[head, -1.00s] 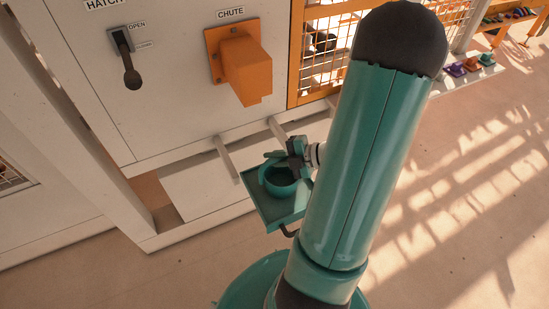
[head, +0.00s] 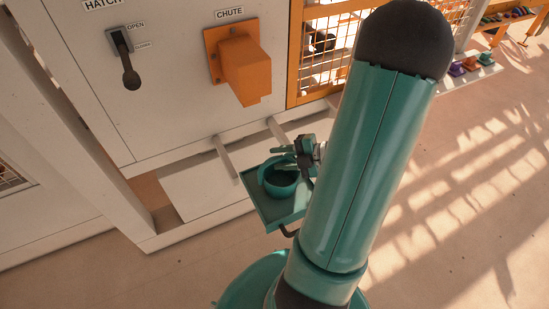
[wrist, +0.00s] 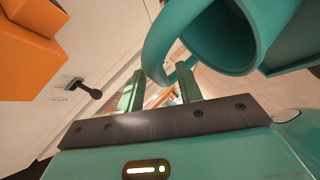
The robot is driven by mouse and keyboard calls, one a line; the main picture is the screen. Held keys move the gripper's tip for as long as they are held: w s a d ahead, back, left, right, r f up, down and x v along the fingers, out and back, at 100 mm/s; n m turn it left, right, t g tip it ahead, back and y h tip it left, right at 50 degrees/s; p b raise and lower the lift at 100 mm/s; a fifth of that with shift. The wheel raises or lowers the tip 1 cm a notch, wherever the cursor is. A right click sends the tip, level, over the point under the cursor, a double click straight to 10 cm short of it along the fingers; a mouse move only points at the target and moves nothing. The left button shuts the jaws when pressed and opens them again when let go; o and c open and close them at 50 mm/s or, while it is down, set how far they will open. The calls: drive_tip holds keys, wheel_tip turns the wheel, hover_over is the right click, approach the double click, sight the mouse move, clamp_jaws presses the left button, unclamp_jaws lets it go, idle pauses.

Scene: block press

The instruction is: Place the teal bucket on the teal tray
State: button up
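The teal bucket (head: 281,184) stands upright on the teal tray (head: 272,212) below the chute. In the wrist view the bucket (wrist: 235,40) is at the upper right, with its curved teal handle (wrist: 154,45) reaching down near my fingertips. My gripper (head: 282,156) is just above and behind the bucket's rim, at its handle side. In the wrist view my gripper's two fingers (wrist: 160,80) stand apart with a clear gap. The handle's lower end lies near this gap; I cannot tell whether it touches a finger. My arm hides the tray's right side.
An orange chute (head: 246,66) juts from the white wall above the tray. A dark hatch lever (head: 129,70) is to its left. Rails (head: 222,157) run from the wall toward the tray. An orange-framed mesh (head: 325,45) stands behind my arm.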

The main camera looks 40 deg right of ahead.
drive_tip(key=v, duration=0.9)
drive_tip(key=w+a+r+m+g+h, duration=0.1)
drive_tip(key=a+r+m+g+h, duration=0.1)
drive_tip(key=a+r+m, duration=0.4)
drive_tip(key=w+a+r+m+g+h, duration=0.1)
drive_tip(key=a+r+m+h, duration=0.2)
drive_tip(key=a, duration=0.9)
drive_tip(key=w+a+r+m+g+h, duration=0.1)
drive_tip(key=a+r+m+g+h, duration=0.1)
drive_tip(key=a+r+m, duration=0.6)
drive_tip(key=a+m, duration=0.1)
drive_tip(key=m, duration=0.1)
drive_tip(key=shift+r+m+g, duration=0.3)
drive_tip(key=shift+r+m, duration=0.05)
drive_tip(key=shift+m, duration=0.05)
drive_tip(key=shift+w, duration=0.1)
